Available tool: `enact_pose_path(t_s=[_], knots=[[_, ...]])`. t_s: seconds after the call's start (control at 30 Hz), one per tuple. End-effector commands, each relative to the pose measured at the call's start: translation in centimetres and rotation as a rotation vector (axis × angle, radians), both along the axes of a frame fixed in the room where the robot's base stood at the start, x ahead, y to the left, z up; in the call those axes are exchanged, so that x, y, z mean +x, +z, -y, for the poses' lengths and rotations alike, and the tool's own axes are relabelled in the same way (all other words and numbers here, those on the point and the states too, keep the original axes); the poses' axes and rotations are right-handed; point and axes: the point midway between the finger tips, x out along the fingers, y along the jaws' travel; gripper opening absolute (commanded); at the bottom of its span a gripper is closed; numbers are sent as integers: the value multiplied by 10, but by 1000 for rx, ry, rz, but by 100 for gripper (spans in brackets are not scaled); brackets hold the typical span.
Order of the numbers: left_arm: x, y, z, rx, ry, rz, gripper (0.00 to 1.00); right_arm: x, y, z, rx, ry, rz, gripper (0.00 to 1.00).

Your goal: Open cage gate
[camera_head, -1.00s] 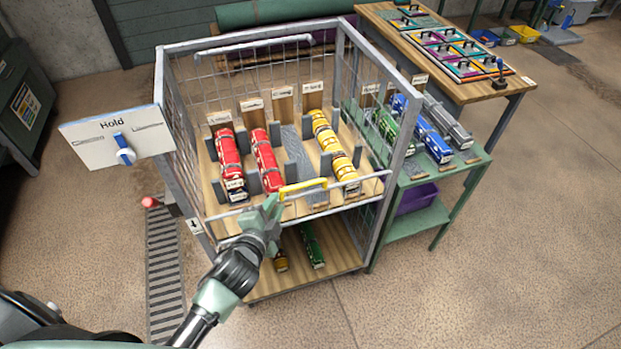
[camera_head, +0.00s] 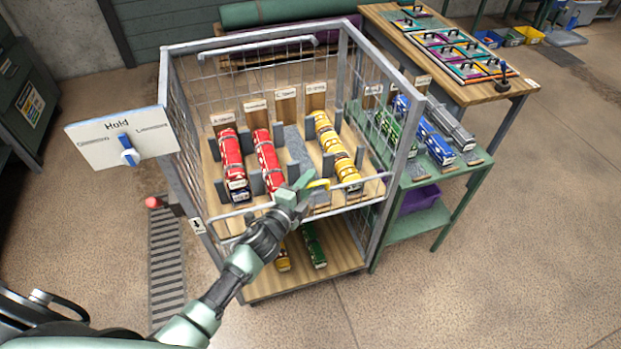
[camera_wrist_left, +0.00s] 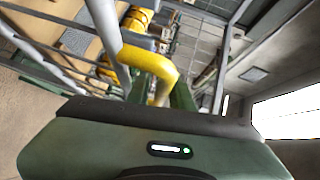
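The wire cage (camera_head: 174,110) stands on a trolley with a wooden upper deck. A low wire gate (camera_head: 368,183) spans its front, with a yellow handle (camera_head: 318,185) near the middle of the top rail. The gate looks closed. My left gripper (camera_head: 298,190) is at the handle's left end with its fingers apart. In the left wrist view the yellow handle (camera_wrist_left: 152,62) runs down between the two green fingers (camera_wrist_left: 157,93). Whether the fingers touch it cannot be told. My right gripper is not in view.
A white "Hold" board (camera_head: 120,138) with a blue knob is at the cage's left. Red rolls (camera_head: 232,158) and yellow rolls (camera_head: 335,150) lie inside. A green table (camera_head: 440,180) adjoins the right side. The floor in front is clear.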

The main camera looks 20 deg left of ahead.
Motion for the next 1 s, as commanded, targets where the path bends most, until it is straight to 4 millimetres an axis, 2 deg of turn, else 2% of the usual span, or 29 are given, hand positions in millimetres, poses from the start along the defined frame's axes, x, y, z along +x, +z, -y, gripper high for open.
enact_pose_path(t_s=[0.13,0.4,0.5,1.0], knots=[[11,-1,3,-1,-1,0,22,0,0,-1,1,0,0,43],[12,-2,3,-2,0,0,22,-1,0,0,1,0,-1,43],[12,-2,3,-2,0,0,0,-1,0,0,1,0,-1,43],[12,-2,3,-2,0,-1,0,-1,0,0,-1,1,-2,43]])
